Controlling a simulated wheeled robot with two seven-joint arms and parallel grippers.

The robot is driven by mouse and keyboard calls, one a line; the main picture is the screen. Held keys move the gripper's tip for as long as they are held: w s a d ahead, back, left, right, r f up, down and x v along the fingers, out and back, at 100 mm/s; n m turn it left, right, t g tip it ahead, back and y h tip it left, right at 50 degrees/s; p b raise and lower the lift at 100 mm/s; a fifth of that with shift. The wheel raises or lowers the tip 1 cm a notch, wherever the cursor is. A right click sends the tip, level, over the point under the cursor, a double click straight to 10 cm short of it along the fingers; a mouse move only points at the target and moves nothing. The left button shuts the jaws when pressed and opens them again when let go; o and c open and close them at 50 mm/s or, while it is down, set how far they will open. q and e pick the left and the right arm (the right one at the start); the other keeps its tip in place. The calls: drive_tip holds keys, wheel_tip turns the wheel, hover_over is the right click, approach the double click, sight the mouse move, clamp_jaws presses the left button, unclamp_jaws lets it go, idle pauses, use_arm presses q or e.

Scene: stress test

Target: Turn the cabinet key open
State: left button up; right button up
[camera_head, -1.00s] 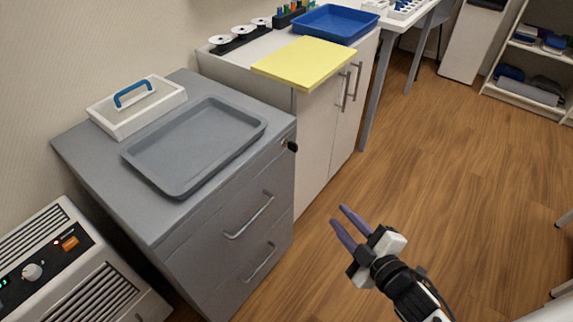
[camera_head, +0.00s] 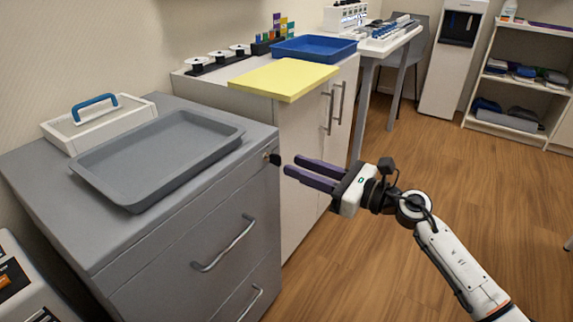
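The grey drawer cabinet (camera_head: 170,232) stands at the left. A small black key (camera_head: 275,159) sits in the lock at the upper right of its front. My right gripper (camera_head: 291,166) is raised to about key height, with its two purple fingers pointing left toward the key. The fingers are spread a little, with a narrow gap between them and nothing seen in it. The fingertips look close to the key, just right of it; I cannot tell whether they touch it. My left gripper is not in view.
A grey tray (camera_head: 160,152) and a white box with a blue handle (camera_head: 97,122) lie on the cabinet. A yellow board (camera_head: 284,79) overhangs the white cupboard (camera_head: 305,135) behind. A drawer handle (camera_head: 224,243) juts out below. The wooden floor at right is clear.

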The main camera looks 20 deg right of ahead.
sight(274, 159)
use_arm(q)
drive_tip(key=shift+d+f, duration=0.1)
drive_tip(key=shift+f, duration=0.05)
use_arm(e)
drive_tip(key=shift+x, duration=2.1)
clamp_jaws()
